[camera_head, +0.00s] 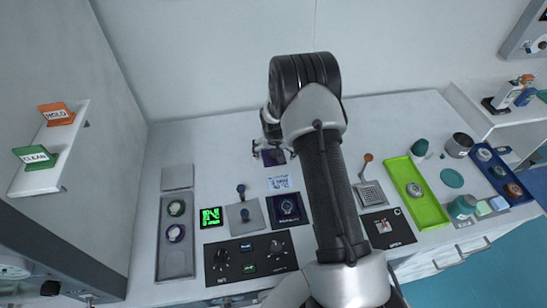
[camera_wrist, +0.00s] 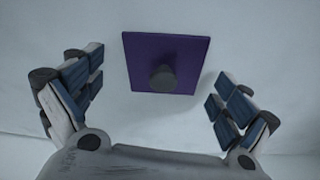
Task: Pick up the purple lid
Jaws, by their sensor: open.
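The purple lid (camera_wrist: 185,52) is a flat square plate with a dark round knob (camera_wrist: 162,78) on it. In the wrist view it lies on the pale surface, between and beyond the two fingers. My gripper (camera_wrist: 155,105) is open and empty, its fingers spread wide on either side of the lid and apart from it. In the head view my gripper (camera_head: 264,149) is at the back middle of the table, and the lid (camera_head: 272,158) shows as a small purple patch beside it, partly hidden by the gripper.
A grey tray (camera_head: 176,262) stands at left, with a lime-green tray (camera_head: 421,203) and a blue tray (camera_head: 497,178) at right. Dark control panels (camera_head: 250,258) and several small stations fill the front middle. The table's back left is bare.

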